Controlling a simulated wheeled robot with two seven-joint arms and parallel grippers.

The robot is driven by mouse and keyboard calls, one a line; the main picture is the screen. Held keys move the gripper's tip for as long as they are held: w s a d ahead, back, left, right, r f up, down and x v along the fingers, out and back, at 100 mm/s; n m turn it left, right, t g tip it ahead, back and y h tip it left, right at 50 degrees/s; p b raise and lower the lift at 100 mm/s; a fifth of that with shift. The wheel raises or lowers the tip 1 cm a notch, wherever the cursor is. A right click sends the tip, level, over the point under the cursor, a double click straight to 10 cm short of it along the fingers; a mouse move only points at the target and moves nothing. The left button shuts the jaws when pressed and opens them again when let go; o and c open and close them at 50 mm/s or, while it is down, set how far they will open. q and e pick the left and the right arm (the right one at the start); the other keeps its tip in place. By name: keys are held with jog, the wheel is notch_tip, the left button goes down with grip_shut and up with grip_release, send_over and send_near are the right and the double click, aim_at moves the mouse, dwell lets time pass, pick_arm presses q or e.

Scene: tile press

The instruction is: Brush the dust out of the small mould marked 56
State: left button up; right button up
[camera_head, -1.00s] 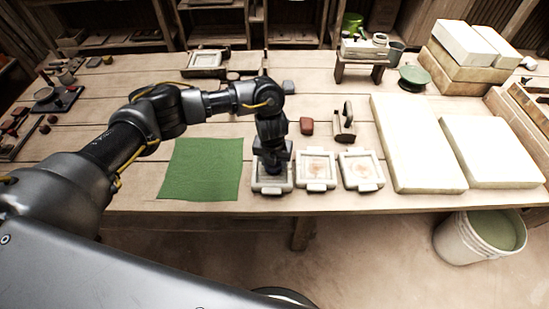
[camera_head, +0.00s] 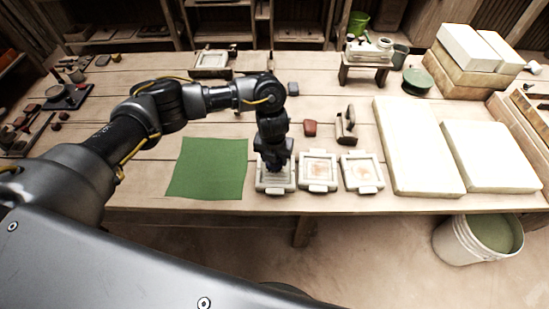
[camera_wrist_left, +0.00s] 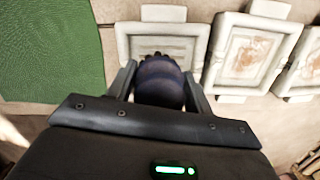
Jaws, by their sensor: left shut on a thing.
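Three small pale moulds stand in a row at the bench's front edge: a left mould (camera_head: 275,187), a middle mould (camera_head: 318,186) and a right mould (camera_head: 362,186). No number is legible on any. The left mould's visible floor looks plain grey in the left wrist view (camera_wrist_left: 160,48); the middle one (camera_wrist_left: 243,56) and the right one hold reddish-brown dust. My left gripper (camera_head: 274,163) is over the left mould, shut on a dark rounded brush (camera_wrist_left: 160,82). The brush's lower end is hidden, so contact with the mould cannot be told. My right gripper is not in view.
A green cloth (camera_head: 208,168) lies left of the moulds. Large pale slabs (camera_head: 415,150) fill the right. A bucket (camera_head: 478,240) stands on the floor below.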

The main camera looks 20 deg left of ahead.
pick_arm(q)
notch_tip(320, 180, up, 5)
jog(key=p, duration=0.3)
jog(key=shift+f, duration=0.15)
